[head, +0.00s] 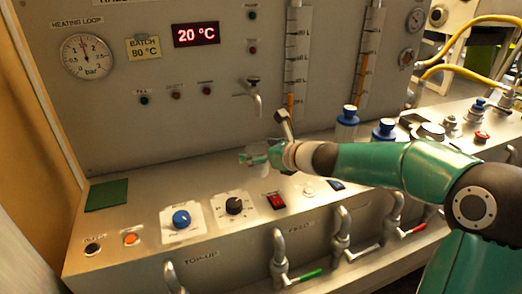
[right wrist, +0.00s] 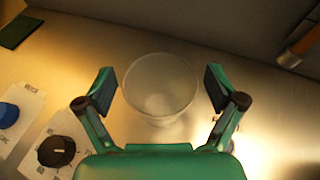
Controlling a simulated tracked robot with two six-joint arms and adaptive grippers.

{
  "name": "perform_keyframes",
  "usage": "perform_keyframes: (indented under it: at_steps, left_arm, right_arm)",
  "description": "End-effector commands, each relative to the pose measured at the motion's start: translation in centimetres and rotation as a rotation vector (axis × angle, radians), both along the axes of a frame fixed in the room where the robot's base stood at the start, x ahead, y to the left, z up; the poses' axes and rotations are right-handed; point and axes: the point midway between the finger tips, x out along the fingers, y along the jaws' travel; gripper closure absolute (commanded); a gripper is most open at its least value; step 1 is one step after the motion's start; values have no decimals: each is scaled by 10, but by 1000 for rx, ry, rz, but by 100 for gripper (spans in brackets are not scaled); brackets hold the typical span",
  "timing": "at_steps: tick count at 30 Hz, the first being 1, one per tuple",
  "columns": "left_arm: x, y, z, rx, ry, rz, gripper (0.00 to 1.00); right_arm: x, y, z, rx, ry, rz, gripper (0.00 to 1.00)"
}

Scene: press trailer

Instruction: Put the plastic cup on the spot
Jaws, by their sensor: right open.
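The plastic cup (right wrist: 160,88) is a clear, whitish cup. In the right wrist view it stands between the two open fingers of my right gripper (right wrist: 161,90), with a gap on each side. In the head view the cup (head: 262,170) stands on the steel ledge below the tap, partly hidden by my right gripper (head: 256,158). A dark green square (head: 107,195) lies flat at the left end of the ledge and looks like the spot. Its corner also shows at the top left of the right wrist view (right wrist: 18,32). My left gripper is not in view.
A tap (head: 254,97) sticks out of the panel above the cup. A blue knob (head: 181,219), a black knob (head: 235,205) and a red switch (head: 276,201) sit along the ledge front. Blue-capped bottles (head: 347,120) stand to the right. The ledge between cup and square is clear.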

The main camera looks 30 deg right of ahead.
Motion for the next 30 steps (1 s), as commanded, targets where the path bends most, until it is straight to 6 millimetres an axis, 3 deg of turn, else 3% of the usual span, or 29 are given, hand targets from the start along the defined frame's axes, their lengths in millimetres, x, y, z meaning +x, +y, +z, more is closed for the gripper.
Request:
perform_keyframes:
  at_steps: [5, 19, 24, 30]
  left_arm:
    - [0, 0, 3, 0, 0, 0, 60]
    - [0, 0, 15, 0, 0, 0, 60]
    - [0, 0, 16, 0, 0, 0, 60]
    - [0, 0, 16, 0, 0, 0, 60]
  right_arm:
    - [-14, -3, 8, 0, -2, -2, 7]
    - [-96, -17, 38, -1, -1, -2, 7]
    - [-109, -18, 42, 0, 0, 0, 7]
    - [-112, -18, 42, 1, 1, 1, 7]
